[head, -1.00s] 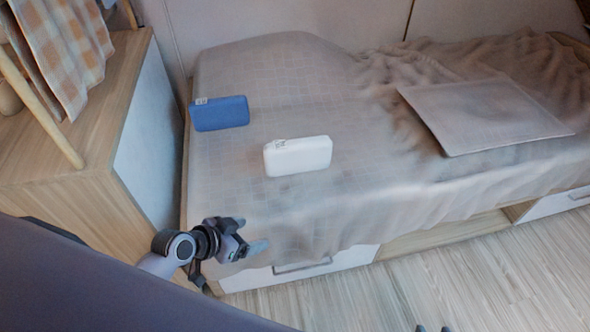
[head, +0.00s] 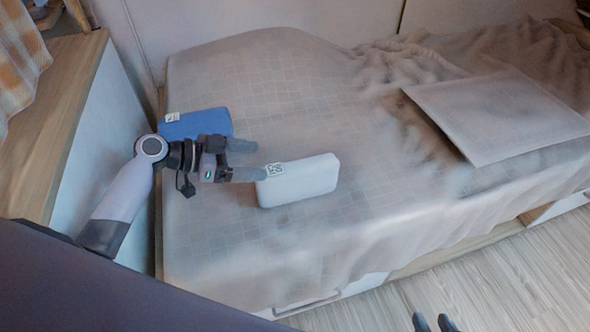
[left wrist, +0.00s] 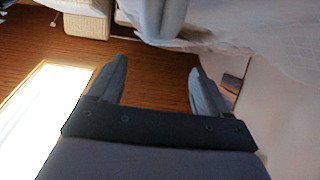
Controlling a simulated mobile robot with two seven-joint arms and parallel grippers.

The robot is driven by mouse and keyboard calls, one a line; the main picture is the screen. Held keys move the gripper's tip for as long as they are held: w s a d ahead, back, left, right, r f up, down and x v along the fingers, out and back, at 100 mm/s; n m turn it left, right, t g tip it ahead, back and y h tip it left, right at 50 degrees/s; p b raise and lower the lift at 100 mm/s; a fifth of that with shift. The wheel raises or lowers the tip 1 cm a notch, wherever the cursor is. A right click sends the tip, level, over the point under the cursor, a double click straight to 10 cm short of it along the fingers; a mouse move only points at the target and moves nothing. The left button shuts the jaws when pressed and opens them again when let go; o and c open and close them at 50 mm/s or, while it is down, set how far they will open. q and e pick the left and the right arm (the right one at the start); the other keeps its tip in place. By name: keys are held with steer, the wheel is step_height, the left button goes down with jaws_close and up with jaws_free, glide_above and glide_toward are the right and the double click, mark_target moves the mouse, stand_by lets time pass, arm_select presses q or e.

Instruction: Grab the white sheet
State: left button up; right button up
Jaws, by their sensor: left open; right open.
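My left gripper (head: 250,160) is open beside the left end of the white sheet. One fingertip overlaps its edge in the picture; I cannot tell whether they touch. My left gripper's spread, empty fingers (left wrist: 155,82) show in the left wrist view, where I cannot make out the white sheet. My right gripper (head: 433,323) shows only its separated fingertips at the bottom edge.
The bed (head: 290,90) has a grey checked cover. A flat grey panel (head: 500,115) lies on its right part, near rumpled cloth. A wooden cabinet (head: 50,110) stands at the left. Drawers are under the bed's front edge, with open wooden floor (head: 500,285) at lower right.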

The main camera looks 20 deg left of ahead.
mark_target(288, 166)
arm_select(q)
steer(key=x, duration=0.7)
steer(key=shift+s+d+f, duration=0.15)
steer(key=shift+s+f, duration=0.15)
steer(key=shift+s, duration=0.05)
steer(key=shift+r, duration=0.1)
jaws_close()
